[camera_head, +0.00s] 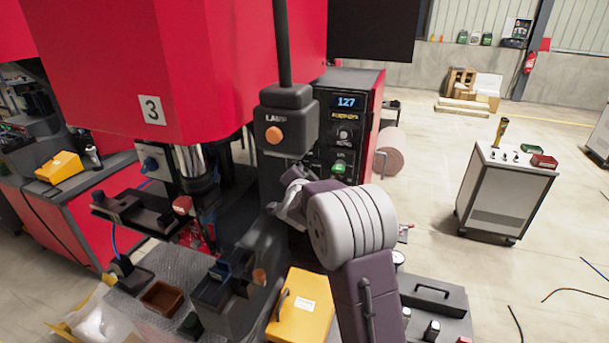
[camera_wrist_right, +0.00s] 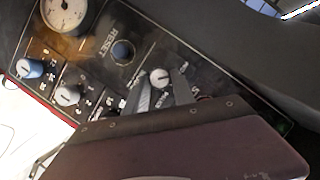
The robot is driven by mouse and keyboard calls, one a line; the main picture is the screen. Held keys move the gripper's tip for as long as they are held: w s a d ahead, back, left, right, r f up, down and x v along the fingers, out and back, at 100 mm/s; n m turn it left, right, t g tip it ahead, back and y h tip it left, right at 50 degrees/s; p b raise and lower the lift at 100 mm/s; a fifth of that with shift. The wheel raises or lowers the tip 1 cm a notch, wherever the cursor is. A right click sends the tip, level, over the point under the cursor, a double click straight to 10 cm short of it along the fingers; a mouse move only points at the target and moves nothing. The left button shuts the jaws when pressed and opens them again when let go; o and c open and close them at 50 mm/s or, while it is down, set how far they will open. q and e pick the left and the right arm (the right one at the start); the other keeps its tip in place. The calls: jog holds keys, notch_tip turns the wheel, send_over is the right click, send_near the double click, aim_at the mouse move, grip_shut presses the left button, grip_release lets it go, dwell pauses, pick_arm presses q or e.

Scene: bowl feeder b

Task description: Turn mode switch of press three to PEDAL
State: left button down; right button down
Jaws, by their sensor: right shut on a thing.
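Press three is the red machine with a "3" plate (camera_head: 151,109) on its housing. In the wrist view a dark, worn control panel (camera_wrist_right: 92,62) fills the upper left. My right gripper (camera_wrist_right: 160,88) is shut on a small pale rotary knob (camera_wrist_right: 160,76), which I take to be the mode switch. The knob's top shows between the two grey fingers. Lettering beside it is too small and slanted to read surely, so its setting cannot be told. In the head view my right gripper (camera_head: 285,208) is at the press front, its fingertips and the knob hidden. My left gripper is not in view.
A RESET button (camera_wrist_right: 122,51), a gauge (camera_wrist_right: 65,12) and two other knobs, one blue (camera_wrist_right: 30,68) and one pale (camera_wrist_right: 67,94), share the panel. A lamp box (camera_head: 288,120) hangs close above my right gripper. A yellow box (camera_head: 301,310) stands left of my forearm.

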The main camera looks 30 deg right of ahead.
jog(key=c, duration=1.1)
grip_release()
jog(key=shift+o, duration=0.2)
jog(key=b+v, duration=0.1)
jog(key=v, duration=0.8)
